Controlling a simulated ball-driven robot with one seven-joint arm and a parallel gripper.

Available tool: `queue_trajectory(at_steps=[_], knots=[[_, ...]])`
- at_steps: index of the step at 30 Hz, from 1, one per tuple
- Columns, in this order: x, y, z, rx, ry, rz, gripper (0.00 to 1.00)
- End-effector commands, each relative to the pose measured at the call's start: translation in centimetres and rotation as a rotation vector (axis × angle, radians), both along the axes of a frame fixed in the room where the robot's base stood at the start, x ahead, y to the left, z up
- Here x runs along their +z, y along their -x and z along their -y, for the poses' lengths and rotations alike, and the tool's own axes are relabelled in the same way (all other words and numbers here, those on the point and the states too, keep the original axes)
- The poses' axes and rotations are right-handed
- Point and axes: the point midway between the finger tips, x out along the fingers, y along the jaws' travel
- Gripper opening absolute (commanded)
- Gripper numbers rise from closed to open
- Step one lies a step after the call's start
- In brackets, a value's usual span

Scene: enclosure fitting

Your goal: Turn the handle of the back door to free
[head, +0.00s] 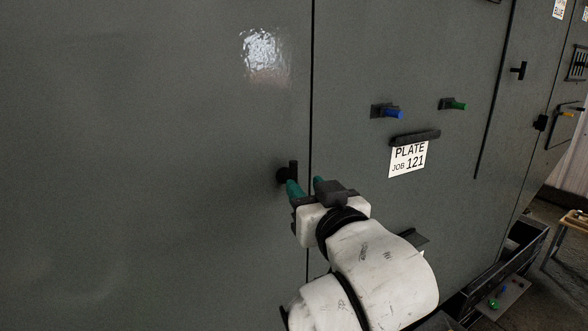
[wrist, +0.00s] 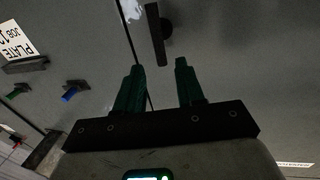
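The back door (head: 180,120) appears as a large flat grey panel, shut against a dark vertical seam at its right edge. Its black handle (head: 293,172) is a short bar standing upright on a round base near that seam. In the wrist view the handle (wrist: 156,35) shows beyond the fingertips, close to upright and slightly tilted, with its base on the right side. My gripper (head: 305,184) has green fingers spread apart and is just below and in front of the handle. In the wrist view my gripper (wrist: 160,66) has nothing between its fingers.
Right of the seam are a blue peg (head: 393,114), a green peg (head: 456,105) and a white "PLATE JOB 121" card (head: 407,158) under a black clip (head: 415,138). Another black handle (head: 519,70) sits further right. A dark open bin (head: 508,262) stands low at the right.

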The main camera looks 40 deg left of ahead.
Motion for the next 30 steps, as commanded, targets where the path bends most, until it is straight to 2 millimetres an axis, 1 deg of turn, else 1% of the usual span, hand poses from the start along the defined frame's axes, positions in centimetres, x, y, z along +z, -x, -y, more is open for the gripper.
queue_trajectory(at_steps=[1,6,12,18,28,30], knots=[[0.3,-0.5,-0.8,0.000,0.002,0.000,0.38],[0.3,-2.1,-3.2,0.000,0.003,-0.001,0.38],[0.2,-3.6,-5.3,-0.001,0.001,-0.001,0.38],[0.1,-4.3,-6.3,-0.001,0.001,-0.001,0.38],[0.0,-4.4,-6.5,-0.001,0.000,-0.001,0.38],[0.0,-4.4,-6.5,-0.001,0.000,-0.001,0.32]])
